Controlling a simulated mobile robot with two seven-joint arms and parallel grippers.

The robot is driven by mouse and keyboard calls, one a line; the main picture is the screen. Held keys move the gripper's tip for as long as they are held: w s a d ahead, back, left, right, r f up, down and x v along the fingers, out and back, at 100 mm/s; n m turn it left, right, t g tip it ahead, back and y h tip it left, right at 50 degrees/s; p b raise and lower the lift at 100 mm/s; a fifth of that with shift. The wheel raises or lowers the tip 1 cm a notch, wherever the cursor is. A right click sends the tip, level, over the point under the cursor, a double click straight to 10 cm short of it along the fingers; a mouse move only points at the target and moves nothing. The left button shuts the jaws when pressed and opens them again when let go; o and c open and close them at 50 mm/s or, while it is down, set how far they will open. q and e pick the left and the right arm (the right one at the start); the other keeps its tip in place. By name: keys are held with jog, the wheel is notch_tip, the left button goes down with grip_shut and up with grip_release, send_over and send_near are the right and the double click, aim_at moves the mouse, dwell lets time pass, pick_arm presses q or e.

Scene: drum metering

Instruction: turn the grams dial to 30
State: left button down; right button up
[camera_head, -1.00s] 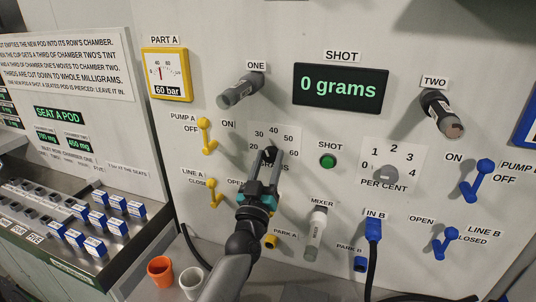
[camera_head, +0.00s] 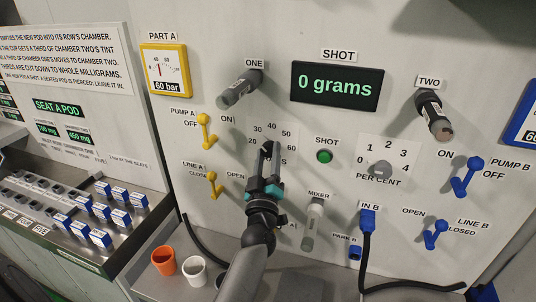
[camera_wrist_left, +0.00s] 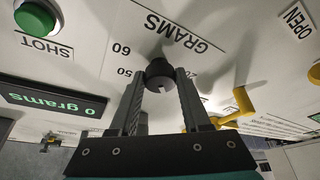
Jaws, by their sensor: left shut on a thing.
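The grams dial is a small dark round knob (camera_wrist_left: 160,73) on the upright panel, with a pale notch on its face in the left wrist view. My left gripper (camera_head: 268,150) reaches up to it from below in the head view and is shut on it, with one finger on each side (camera_wrist_left: 161,80). The printed scale (camera_head: 273,128) shows 20, 30, 40, 50 and 60 around the knob; the gripper covers part of it and of the GRAMS label. I cannot tell which number the dial points to. My right gripper is not in view.
The SHOT display (camera_head: 336,86) reads 0 grams. A green SHOT button (camera_head: 324,156) and the per cent dial (camera_head: 380,170) are to the right. Yellow levers (camera_head: 205,131) are to the left. The mixer handle (camera_head: 312,225) is below right. Orange (camera_head: 163,261) and white (camera_head: 194,268) cups stand below.

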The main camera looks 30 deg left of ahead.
pick_arm(q)
jog(key=shift+c, duration=1.9)
grip_release()
jog(key=shift+s, duration=0.1)
jog(key=v, duration=1.5)
jog(key=shift+p, duration=0.45)
jog(key=shift+d, duration=0.1)
